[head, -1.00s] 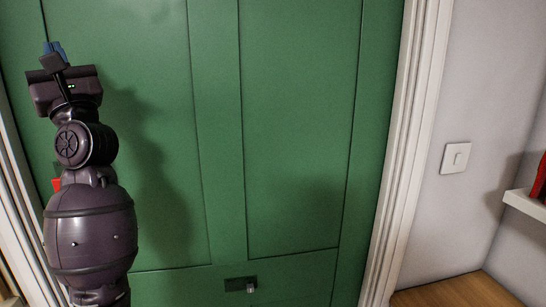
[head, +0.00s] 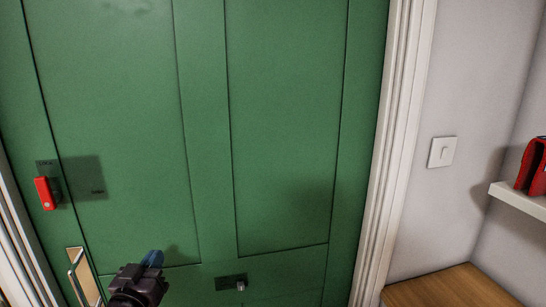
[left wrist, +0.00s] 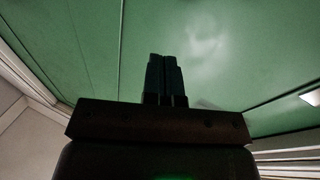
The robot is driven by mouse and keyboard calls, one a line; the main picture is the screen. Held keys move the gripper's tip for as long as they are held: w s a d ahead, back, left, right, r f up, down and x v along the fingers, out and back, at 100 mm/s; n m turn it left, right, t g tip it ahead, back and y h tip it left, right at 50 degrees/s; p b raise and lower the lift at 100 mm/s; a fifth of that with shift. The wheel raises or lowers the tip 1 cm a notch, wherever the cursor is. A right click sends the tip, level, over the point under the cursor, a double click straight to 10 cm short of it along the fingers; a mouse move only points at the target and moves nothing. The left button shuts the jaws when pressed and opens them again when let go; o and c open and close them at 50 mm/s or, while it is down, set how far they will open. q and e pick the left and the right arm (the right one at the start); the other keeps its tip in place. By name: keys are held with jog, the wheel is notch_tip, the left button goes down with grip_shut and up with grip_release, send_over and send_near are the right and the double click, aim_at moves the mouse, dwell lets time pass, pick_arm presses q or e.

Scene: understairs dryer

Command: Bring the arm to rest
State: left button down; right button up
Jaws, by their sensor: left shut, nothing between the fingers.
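My left gripper (head: 153,259) is low in the head view, in front of the green door (head: 208,130). Its blue fingertips point up and slightly right. In the left wrist view the two fingers (left wrist: 165,62) lie together, shut with nothing between them, against a green surface. I cannot tell exactly how far they are from the door. Most of the left arm is below the picture. My right gripper is not in view.
A red latch (head: 44,193) and a metal handle (head: 83,276) are on the door's left side. A small dark fitting (head: 231,282) is low on it. A white frame (head: 387,150), light switch (head: 442,152), wooden surface (head: 455,288) and shelf (head: 520,197) are right.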

pick_arm(q)
jog(key=s+a+f+m+g+y, duration=0.1)
jog(key=s+f+g, duration=0.6)
jog(key=s+f, duration=1.8)
notch_tip(320, 180, down, 3)
jog(key=shift+a+r+g+y+b, duration=0.1)
jog(key=shift+a+g+y+b, duration=0.25)
jog(key=shift+a+y, duration=0.2)
